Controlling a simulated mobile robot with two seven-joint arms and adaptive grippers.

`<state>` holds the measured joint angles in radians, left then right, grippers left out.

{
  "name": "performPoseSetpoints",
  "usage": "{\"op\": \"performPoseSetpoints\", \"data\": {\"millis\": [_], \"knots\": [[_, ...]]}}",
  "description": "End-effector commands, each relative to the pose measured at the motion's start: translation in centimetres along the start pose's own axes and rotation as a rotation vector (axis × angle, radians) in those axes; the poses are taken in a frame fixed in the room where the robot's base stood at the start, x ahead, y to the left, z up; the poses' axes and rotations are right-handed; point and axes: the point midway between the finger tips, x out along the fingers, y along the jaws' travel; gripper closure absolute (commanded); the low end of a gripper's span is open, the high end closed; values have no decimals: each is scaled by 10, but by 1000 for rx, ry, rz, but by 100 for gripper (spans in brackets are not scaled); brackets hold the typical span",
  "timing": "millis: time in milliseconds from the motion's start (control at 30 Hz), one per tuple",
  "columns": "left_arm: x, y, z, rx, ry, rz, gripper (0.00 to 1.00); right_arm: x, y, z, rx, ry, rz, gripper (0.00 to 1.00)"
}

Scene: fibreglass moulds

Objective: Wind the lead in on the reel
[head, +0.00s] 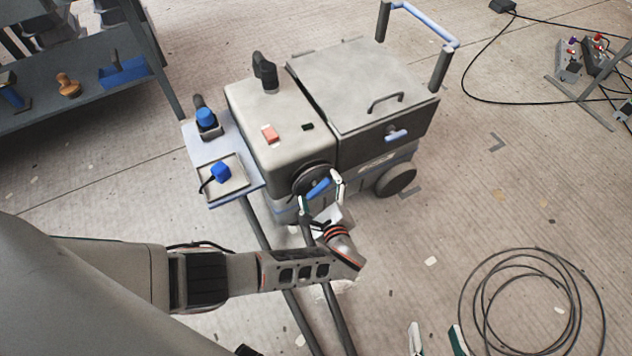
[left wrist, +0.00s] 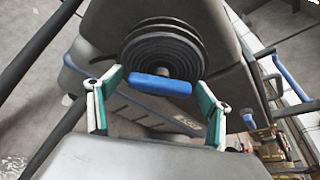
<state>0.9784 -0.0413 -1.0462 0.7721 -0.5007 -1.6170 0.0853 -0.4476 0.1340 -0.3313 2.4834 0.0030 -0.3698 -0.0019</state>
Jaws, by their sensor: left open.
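The dark reel (head: 308,177) is on the front face of the grey wheeled machine (head: 268,115); its round ridged drum (left wrist: 160,45) fills the top middle of the left wrist view. A blue crank handle (head: 318,188) sits in front of the drum and lies crosswise in the left wrist view (left wrist: 160,84). My left gripper (head: 321,194) is open, its fingers on either side of the handle with gaps visible. A blue plug (head: 221,172) with a short black lead rests on the side tray (head: 196,150). My right gripper (head: 436,340) shows only its spread fingertips at the bottom edge.
A loose dark coil (head: 463,300) lies on the floor at right. A shelf unit (head: 80,88) stands at upper left. A cable (head: 466,75) runs to a stand (head: 580,95) at upper right. Dark bars extend from the machine beneath my left arm. Floor right of the machine is mostly clear.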

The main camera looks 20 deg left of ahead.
Motion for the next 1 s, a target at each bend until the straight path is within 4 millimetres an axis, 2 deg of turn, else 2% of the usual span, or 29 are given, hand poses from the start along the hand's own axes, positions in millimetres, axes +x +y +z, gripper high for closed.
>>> {"op": "performPoseSetpoints", "data": {"millis": [433, 467, 633, 1000], "knots": [[-2, 0, -2, 0, 0, 0, 21, 2, 1, -4, 0, 9, 0, 60], [-2, 0, -2, 0, 0, 0, 26, 2, 1, -3, -1, 8, 1, 60], [-2, 0, -2, 0, 0, 0, 70, 2, 2, -2, -2, 6, 3, 60], [3, 5, 3, -28, -2, -10, 70, -2, 1, 3, 1, -8, 2, 60]]}}
